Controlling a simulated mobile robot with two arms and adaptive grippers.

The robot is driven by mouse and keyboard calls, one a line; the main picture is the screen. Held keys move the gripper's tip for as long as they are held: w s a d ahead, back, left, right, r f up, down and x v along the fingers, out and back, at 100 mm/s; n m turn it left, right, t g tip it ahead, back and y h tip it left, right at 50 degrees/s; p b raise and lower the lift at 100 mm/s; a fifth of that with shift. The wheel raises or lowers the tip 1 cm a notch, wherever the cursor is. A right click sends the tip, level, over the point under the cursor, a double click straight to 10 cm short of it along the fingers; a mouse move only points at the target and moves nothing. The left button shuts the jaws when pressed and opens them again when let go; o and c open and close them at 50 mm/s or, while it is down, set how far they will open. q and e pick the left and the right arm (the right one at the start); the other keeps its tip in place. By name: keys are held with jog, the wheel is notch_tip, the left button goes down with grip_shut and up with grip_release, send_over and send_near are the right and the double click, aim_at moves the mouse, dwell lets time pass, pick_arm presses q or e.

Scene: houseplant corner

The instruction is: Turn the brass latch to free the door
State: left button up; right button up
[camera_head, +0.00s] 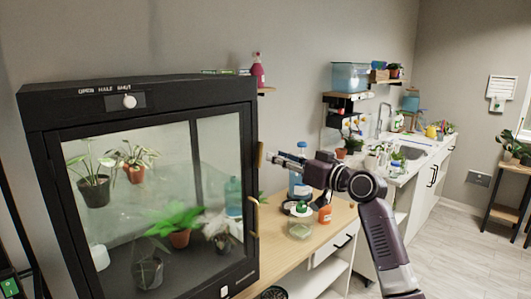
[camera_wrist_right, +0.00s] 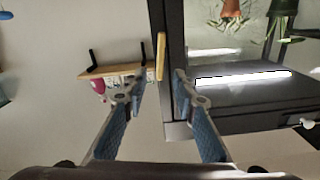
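The brass latch (camera_head: 261,154) stands upright on the right edge of the black cabinet (camera_head: 150,93), by its glass door (camera_head: 130,205). A second small brass piece (camera_head: 254,201) shows lower on the same edge. My right gripper (camera_head: 273,158) points at the latch from the right. In the right wrist view my right gripper (camera_wrist_right: 160,75) is open, with the near end of the brass latch (camera_wrist_right: 161,50) between its fingertips. I see a gap on each side, so the fingers do not clasp it. The door looks shut. My left gripper is in neither view.
Potted plants (camera_head: 180,220) stand behind the glass. A white knob (camera_head: 129,101) sits on the cabinet's top panel below the words OPEN, HALF and SHUT. A wooden counter (camera_head: 275,256) with bottles and a jar lies right of the cabinet, below my right arm.

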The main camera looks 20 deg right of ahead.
aim_at(262, 152)
jog(key=p+x, duration=0.1)
jog(key=x, duration=0.4)
jog(key=shift+w+a+r+p, duration=0.1)
jog(key=shift+p, duration=0.25)
jog(key=shift+w+a, duration=0.15)
jog(key=shift+w, duration=0.3)
grip_shut()
